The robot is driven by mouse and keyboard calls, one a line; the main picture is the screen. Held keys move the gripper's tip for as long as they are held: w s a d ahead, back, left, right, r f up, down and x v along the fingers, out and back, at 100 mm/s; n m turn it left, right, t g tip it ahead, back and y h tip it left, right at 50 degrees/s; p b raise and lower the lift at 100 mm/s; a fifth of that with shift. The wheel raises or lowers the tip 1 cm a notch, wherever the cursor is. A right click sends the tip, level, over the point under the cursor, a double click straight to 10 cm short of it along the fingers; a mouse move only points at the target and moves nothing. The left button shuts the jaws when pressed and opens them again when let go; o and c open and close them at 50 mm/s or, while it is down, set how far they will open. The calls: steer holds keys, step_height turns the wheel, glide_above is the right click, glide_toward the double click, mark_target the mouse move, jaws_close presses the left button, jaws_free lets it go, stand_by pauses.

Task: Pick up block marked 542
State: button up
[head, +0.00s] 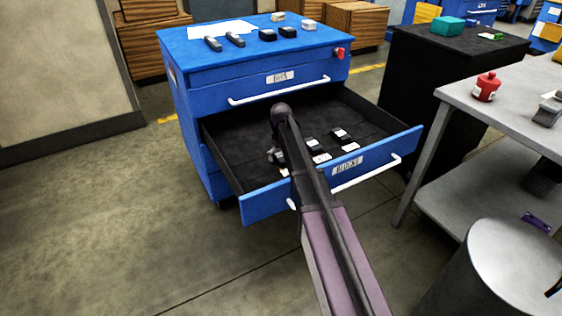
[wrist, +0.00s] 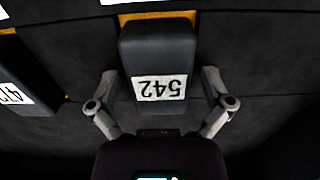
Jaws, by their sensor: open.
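The block marked 542 (wrist: 157,55) is dark with a white label, upside down in the wrist view. It lies in the open drawer (head: 237,143) of the blue cabinet. My gripper (wrist: 160,85) is open, with one finger on each side of the block's near end. A small gap shows between the fingers and the block, and nothing is held. In the head view my arm reaches over the drawer front and hides much of the gripper and the block.
Another dark block (wrist: 25,75) with a partly cut-off label lies to the left in the wrist view. More labelled blocks (head: 341,135) lie in the drawer to the right of my arm. The blue drawer front (head: 385,155) and side walls bound the space. A grey table (head: 470,100) stands right.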

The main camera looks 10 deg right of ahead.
mark_target(281, 154)
steer(key=shift+c, duration=0.2)
stand_by(0.4)
steer(key=c, duration=1.2)
steer(key=shift+r, duration=0.1)
step_height(281, 154, up, 10)
steer(key=p, duration=1)
